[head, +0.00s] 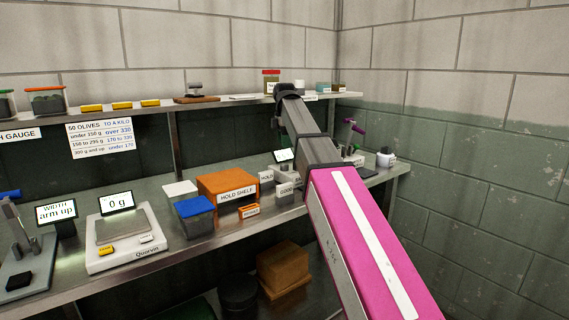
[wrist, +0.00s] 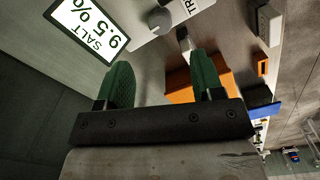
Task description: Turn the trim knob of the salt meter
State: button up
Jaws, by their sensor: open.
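The salt meter's lit display (wrist: 87,28) shows at the upper left of the wrist view, turned over, and reads SALT 9.5 %. A grey round knob (wrist: 160,19) sits beside it on a pale panel, next to a partly cut-off label starting TRI (wrist: 188,7). My gripper (wrist: 162,75) has two green fingertips, spread apart with nothing between them. The knob lies beyond the fingertips, roughly between their lines, and looks apart from them. In the head view, a small lit screen (head: 284,155) shows left of my arm. My arm hides most of that place and my gripper.
An orange hold shelf (head: 227,186), a blue-topped bin (head: 195,215) and a scale (head: 128,240) reading 0 g stand left on the steel bench. A wall shelf (head: 220,101) runs above. A purple-handled device (head: 355,127) and a white container (head: 385,158) stand right of my arm.

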aim_at(284, 167)
notch_tip(284, 167, down, 10)
jog(key=shift+r, duration=0.2)
dwell(0.3)
jog(key=c, duration=0.9)
